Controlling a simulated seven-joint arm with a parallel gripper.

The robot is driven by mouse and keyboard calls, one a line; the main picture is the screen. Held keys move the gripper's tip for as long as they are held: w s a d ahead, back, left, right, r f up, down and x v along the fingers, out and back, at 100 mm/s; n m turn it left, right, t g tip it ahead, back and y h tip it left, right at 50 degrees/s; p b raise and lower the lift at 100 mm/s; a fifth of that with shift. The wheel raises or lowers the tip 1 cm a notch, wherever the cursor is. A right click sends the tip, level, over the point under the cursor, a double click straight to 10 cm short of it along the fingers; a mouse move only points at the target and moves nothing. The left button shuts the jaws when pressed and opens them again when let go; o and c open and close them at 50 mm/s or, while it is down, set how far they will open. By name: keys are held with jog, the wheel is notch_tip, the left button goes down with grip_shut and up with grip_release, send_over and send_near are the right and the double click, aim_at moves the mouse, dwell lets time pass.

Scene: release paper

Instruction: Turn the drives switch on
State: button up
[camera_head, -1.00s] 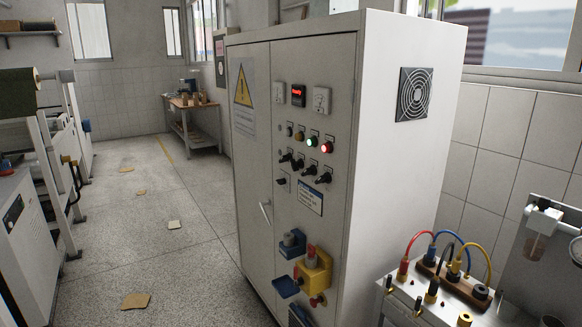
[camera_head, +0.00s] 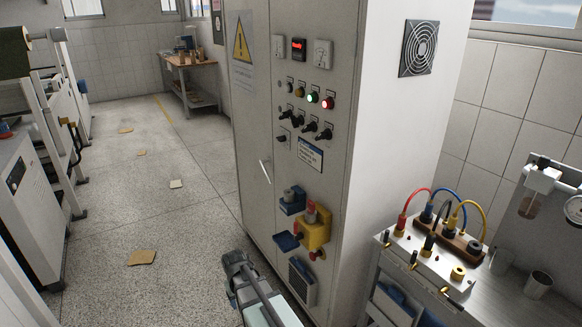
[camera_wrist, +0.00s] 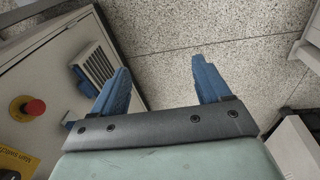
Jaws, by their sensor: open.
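The grey cabinet (camera_head: 345,150) has a group of black switches (camera_head: 309,127) below its indicator lights. One more small black switch (camera_head: 282,138) sits below them at the left. Their labels are too small to read, so I cannot tell which is the drives switch. My gripper (camera_wrist: 159,64) is open and empty, with its two blue fingers wide apart in the wrist view. My arm shows at the bottom of the head view, low in front of the cabinet and well below the switches.
A red button (camera_wrist: 34,107) and a vent grille (camera_wrist: 97,67) are left of my gripper. A bench (camera_head: 480,283) with cabled plugs stands at right. The floor at left is mostly free.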

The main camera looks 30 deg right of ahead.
jog(key=w+d+r+n+t+h, duration=0.1)
jog(key=w+d+r+t+h, duration=0.35)
jog(key=r, duration=1.05)
jog(key=w+d+r+n+g+h, duration=0.1)
jog(key=w+d+r, duration=0.65)
jog(key=r, duration=0.75)
jog(key=w+d+r+n+t+h, duration=0.1)
jog(key=w+d+r+h, duration=0.2)
jog(key=w+r, duration=0.85)
notch_tip(320, 180, up, 7)
jog(key=s+d+n+h, duration=0.2)
jog(key=s+d+n, duration=0.1)
jog(key=n+g+h, duration=0.2)
jog(key=n+h, duration=0.1)
jog(key=n, duration=0.3)
send_near(292, 122)
jog(key=shift+t+y, duration=0.25)
jog(key=x, duration=0.9)
jog(key=shift+s+d+r, duration=0.15)
jog(key=shift+s+d, duration=0.05)
jog(key=shift+d, duration=0.05)
jog(key=c, duration=1)
